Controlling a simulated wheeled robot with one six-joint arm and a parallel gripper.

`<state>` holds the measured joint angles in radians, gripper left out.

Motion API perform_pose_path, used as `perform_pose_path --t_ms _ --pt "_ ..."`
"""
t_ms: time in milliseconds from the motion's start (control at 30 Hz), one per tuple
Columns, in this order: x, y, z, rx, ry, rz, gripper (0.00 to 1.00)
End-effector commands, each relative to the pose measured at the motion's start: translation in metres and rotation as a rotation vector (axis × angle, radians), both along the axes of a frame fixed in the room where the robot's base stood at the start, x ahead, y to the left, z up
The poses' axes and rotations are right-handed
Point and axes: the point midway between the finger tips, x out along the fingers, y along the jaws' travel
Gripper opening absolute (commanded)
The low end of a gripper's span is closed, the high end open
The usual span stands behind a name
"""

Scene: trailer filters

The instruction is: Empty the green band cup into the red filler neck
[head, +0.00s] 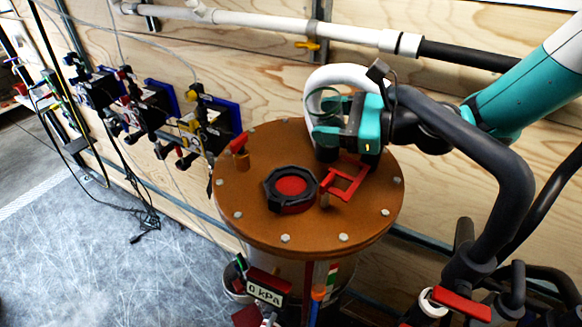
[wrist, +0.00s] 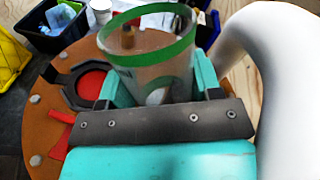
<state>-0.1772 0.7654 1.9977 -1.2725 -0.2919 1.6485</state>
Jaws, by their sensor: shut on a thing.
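The green band cup (wrist: 150,62) is clear with a green band near its rim. My gripper (wrist: 150,95) is shut on it, one teal finger on each side, and the cup looks roughly upright in the wrist view. In the head view the cup (head: 322,102) shows above the back of the brown round lid, partly hidden by my gripper (head: 335,125). The red filler neck (head: 291,186), a red disc inside a black ring, is on the lid, left of and nearer than my gripper. It also shows in the wrist view (wrist: 92,84), left of the cup. The cup's contents are unclear.
A thick white pipe (head: 345,76) curves close behind and beside my gripper. Red handles (head: 346,184) stand on the brown lid (head: 260,232), near the neck. Valve units (head: 205,122) line the wooden wall at left. A gauge (head: 266,290) reads 0 kPa below the lid.

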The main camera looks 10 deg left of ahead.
Motion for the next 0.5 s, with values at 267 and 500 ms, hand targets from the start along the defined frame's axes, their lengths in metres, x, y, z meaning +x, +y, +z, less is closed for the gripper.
perform_pose_path --t_ms 267,500 --pt "0.015 -0.01 0.008 0.174 0.256 0.001 0.29" --pt "0.017 -0.012 0.006 0.214 0.31 0.001 0.29"
